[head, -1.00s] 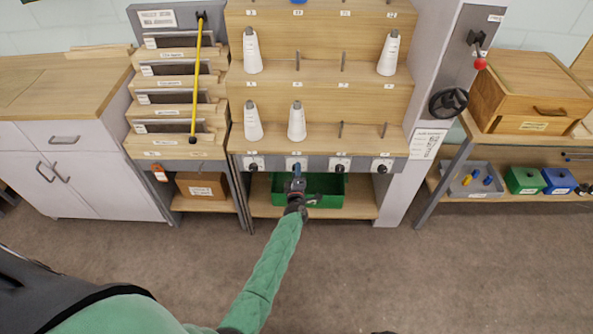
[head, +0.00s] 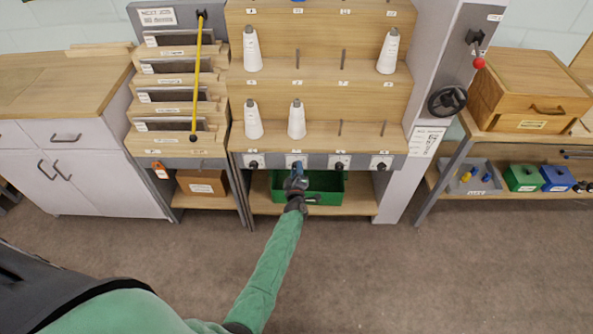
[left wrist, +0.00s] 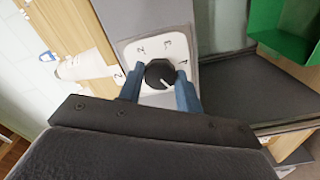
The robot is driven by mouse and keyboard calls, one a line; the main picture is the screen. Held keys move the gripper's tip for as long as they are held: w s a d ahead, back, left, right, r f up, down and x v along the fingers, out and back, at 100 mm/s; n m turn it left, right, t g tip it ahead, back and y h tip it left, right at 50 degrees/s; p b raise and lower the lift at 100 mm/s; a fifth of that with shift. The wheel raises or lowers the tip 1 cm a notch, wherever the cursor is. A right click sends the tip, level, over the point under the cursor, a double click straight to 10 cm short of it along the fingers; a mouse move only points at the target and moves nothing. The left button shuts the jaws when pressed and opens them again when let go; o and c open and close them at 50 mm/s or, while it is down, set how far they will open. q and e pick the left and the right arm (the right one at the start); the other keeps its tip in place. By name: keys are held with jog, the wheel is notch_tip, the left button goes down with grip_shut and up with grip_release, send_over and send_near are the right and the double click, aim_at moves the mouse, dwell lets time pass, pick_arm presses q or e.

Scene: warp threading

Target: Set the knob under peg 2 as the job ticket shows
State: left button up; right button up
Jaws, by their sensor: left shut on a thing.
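In the head view the left gripper (head: 297,172) covers most of this knob. A white cone (head: 297,120) stands on the peg above. A "NEXT JOB" card (head: 157,16) hangs upper left, its small print unreadable. My right gripper is out of view.
Other knobs flank it, at the left (head: 253,165) and right (head: 340,166). A green bin (head: 326,190) sits just below the panel. A yellow rod (head: 197,85) hangs at the left. A handwheel (head: 448,101) and red-tipped lever (head: 479,62) are on the right pillar.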

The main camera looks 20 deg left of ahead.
pick_arm(q)
jog(key=o, duration=1)
jog(key=shift+d+f, duration=0.1)
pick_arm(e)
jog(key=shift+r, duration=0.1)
pick_arm(q)
jog(key=p+v, duration=0.2)
jog(key=v, duration=0.5)
jog(key=shift+s+d, duration=0.15)
jog(key=shift+s, duration=0.25)
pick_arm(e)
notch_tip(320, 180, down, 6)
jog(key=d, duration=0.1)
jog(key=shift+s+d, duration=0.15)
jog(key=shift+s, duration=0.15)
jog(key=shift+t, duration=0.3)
